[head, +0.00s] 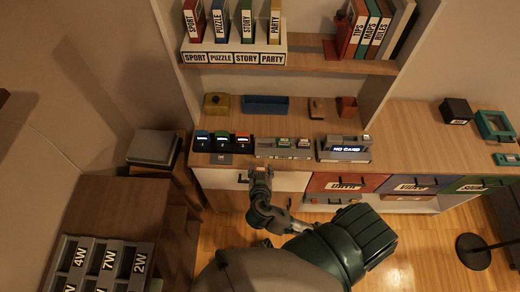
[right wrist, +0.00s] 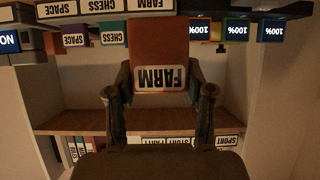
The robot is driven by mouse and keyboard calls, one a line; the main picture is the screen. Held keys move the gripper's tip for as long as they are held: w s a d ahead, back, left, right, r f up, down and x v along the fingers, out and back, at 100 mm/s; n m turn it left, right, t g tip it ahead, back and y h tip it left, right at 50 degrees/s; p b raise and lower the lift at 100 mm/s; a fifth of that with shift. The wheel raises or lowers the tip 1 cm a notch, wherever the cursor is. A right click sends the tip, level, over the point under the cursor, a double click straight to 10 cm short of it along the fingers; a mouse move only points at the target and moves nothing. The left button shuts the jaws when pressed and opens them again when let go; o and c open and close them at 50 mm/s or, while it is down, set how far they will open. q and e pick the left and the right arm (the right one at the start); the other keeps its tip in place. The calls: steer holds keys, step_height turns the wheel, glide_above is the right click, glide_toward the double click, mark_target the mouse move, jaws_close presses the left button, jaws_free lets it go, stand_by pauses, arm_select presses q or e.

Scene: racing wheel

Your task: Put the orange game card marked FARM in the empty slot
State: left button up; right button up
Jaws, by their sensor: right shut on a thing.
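The orange card marked FARM (right wrist: 160,62) is held between the two fingers of my right gripper (right wrist: 160,92), with its label toward the wrist camera. In the head view my right gripper (head: 260,176) is just in front of the desk edge, below the grey card rack (head: 283,156). The card is hard to make out there. The rack holds two cards on its middle and right; its left part appears to have no card. In the right wrist view a SPACE card (right wrist: 75,40) and a CHESS card (right wrist: 112,37) show at upper left. My left gripper is not in view.
A console reading NO CARD (head: 345,149) stands right of the rack. A dark holder with blue, green and orange units (head: 222,144) stands left of it. Shelves (head: 290,66) with boxes and books rise behind. Drawers (head: 345,182) lie below the desk edge.

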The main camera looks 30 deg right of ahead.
steer(key=p, duration=0.1)
glide_above(265, 141)
steer(key=s+a, duration=0.2)
steer(key=s, duration=0.1)
steer(key=shift+f, duration=0.7)
steer(key=shift+w+d, duration=0.15)
steer(key=shift+w, duration=0.4)
steer(key=f, duration=0.3)
steer(key=shift+w+d+f, duration=0.15)
steer(key=shift+w, duration=0.1)
steer(key=shift+c, duration=0.9)
steer(key=shift+s+f, duration=0.25)
steer(key=shift+f, duration=0.2)
jaws_close()
steer(key=o, duration=0.9)
jaws_free()
steer(key=shift+o, duration=0.2)
steer(key=shift+w+d, duration=0.15)
steer(key=shift+w, duration=0.1)
